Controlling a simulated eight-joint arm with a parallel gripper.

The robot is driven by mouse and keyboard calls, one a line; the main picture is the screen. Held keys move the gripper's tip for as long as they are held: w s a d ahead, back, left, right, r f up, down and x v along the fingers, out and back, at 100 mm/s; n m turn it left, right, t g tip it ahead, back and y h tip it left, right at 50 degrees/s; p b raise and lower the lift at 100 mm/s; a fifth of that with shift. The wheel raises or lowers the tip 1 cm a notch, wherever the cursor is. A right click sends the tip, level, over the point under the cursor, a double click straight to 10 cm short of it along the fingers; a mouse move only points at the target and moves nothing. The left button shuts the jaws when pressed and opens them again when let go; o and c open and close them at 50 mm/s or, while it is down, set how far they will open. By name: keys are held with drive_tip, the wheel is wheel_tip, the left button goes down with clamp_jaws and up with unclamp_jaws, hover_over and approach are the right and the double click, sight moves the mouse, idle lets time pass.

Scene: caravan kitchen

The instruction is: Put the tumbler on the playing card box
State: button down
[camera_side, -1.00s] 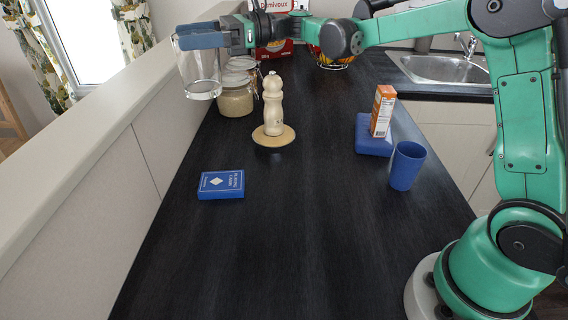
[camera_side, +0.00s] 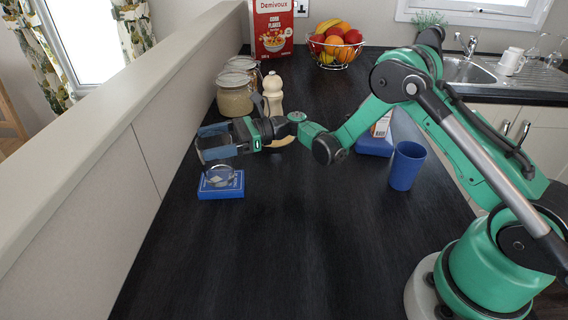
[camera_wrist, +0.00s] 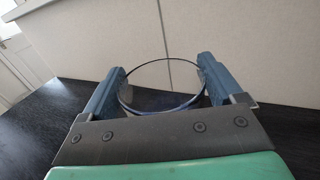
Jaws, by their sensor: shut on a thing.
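The clear glass tumbler (camera_side: 219,172) is upright between the fingers of my gripper (camera_side: 216,143), which is shut on it. Its base shows over the top of the blue playing card box (camera_side: 232,188), which lies flat on the dark counter. I cannot tell whether the base touches the box or hangs just above it. In the wrist view the tumbler's round rim (camera_wrist: 165,82) shows between both fingers of my gripper (camera_wrist: 163,88), with a blue tint low in the glass.
A pepper mill (camera_side: 273,95) and glass jars (camera_side: 235,95) stand behind my gripper. A blue cup (camera_side: 406,166) and a blue box (camera_side: 375,144) with a carton (camera_side: 382,124) are to the right. A low wall (camera_side: 150,110) runs along the left. The front counter is clear.

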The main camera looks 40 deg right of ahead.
drive_tip(key=shift+f, duration=0.35)
unclamp_jaws()
drive_tip(key=shift+f, duration=0.1)
